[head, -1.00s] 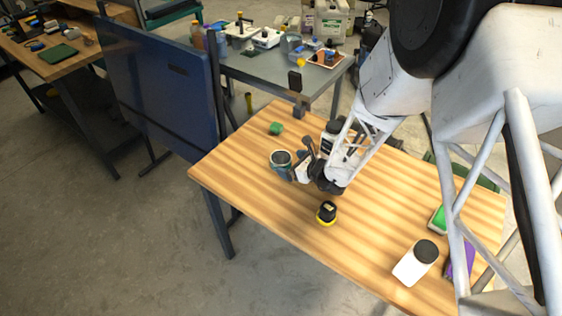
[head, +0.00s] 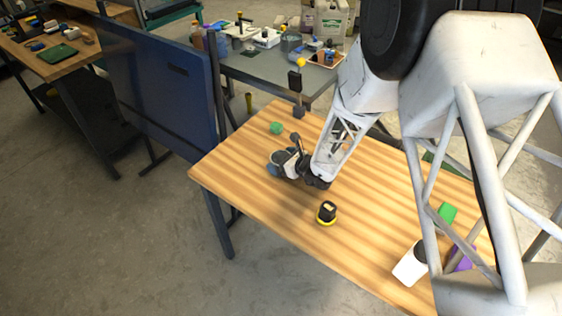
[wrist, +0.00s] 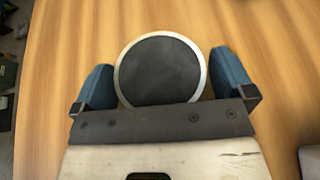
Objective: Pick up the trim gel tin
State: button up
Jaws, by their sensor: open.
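A round tin (wrist: 160,72) with a dark flat top and a silver rim stands on the wooden table, seen from above in the wrist view. No label shows, so I cannot read whether it is the trim gel tin. My gripper (wrist: 163,65) is open, with one blue finger on each side of the tin. In the head view my gripper (head: 278,164) is low over the table's left part and hides most of the tin.
On the wooden table (head: 255,205) are a small green item (head: 276,128) behind my gripper, a black and yellow item (head: 327,212) in front, and a white bottle (head: 409,268) at right, partly behind my arm. A blue panel (head: 160,90) stands beyond the left edge.

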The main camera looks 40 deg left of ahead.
aim_at(282, 158)
jog(key=c, duration=0.9)
jog(key=shift+r, duration=5)
